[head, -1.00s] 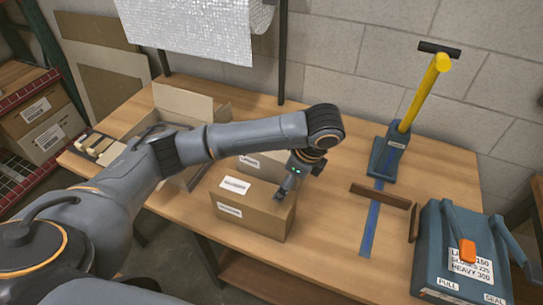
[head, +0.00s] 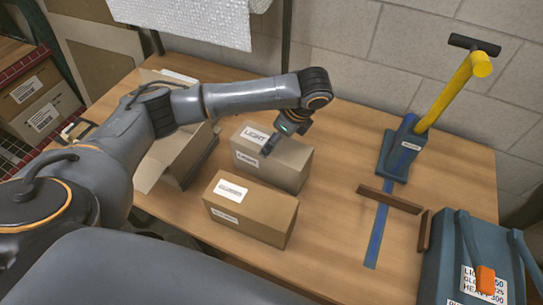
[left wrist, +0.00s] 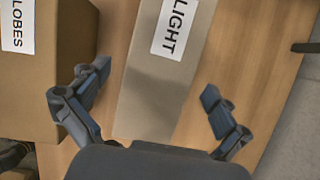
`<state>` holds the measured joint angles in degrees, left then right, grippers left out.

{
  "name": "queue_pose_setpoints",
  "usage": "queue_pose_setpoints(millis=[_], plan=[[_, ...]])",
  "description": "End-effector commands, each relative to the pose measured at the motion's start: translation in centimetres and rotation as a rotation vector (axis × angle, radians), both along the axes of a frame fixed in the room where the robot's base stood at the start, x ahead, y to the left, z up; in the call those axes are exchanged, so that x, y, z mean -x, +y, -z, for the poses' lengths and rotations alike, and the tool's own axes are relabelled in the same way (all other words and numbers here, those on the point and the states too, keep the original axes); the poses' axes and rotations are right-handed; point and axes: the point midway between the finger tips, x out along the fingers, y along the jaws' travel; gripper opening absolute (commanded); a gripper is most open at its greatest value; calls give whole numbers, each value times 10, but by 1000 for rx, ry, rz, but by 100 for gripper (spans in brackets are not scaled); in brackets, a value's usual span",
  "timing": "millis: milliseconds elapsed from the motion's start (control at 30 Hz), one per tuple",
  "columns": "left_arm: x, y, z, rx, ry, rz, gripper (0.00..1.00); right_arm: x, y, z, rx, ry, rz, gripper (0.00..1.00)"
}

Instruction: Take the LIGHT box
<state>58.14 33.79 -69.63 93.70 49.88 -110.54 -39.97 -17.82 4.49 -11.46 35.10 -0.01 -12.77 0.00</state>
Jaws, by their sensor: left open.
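The LIGHT box (head: 290,158) is a closed brown carton with a white LIGHT label on top, standing on the wooden table behind another carton. In the left wrist view the LIGHT box (left wrist: 165,92) runs between the fingers. My left gripper (head: 270,148) is above the top of the LIGHT box. In the left wrist view my left gripper (left wrist: 155,85) is open and empty, with one finger to each side of the box. Contact with the box cannot be told. My right gripper is not in view.
The GLOBES box (head: 250,218) stands just in front of the LIGHT box. An open carton (head: 160,168) is at the left. A yellow-handled blue tool (head: 408,145), brown strips (head: 390,199) and a blue sealer (head: 460,250) are to the right. Table between is clear.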

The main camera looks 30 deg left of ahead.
Motion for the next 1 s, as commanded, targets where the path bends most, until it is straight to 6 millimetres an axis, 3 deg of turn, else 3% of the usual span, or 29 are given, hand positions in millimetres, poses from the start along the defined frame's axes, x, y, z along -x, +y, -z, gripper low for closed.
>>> queue_pose_setpoints(millis=[167, 367, 600, 933, 1000], plan=[[0, 10, 21, -1, 0, -2, 100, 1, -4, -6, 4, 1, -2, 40], [0, 14, 34, -1, 2, -2, 100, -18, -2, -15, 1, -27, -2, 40], [-1, 24, 68, -1, 2, -1, 100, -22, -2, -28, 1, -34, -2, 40], [-1, 26, 77, -1, -2, 1, 100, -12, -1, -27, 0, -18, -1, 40], [-1, 26, 77, 0, -2, 1, 86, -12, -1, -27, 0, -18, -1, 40]])
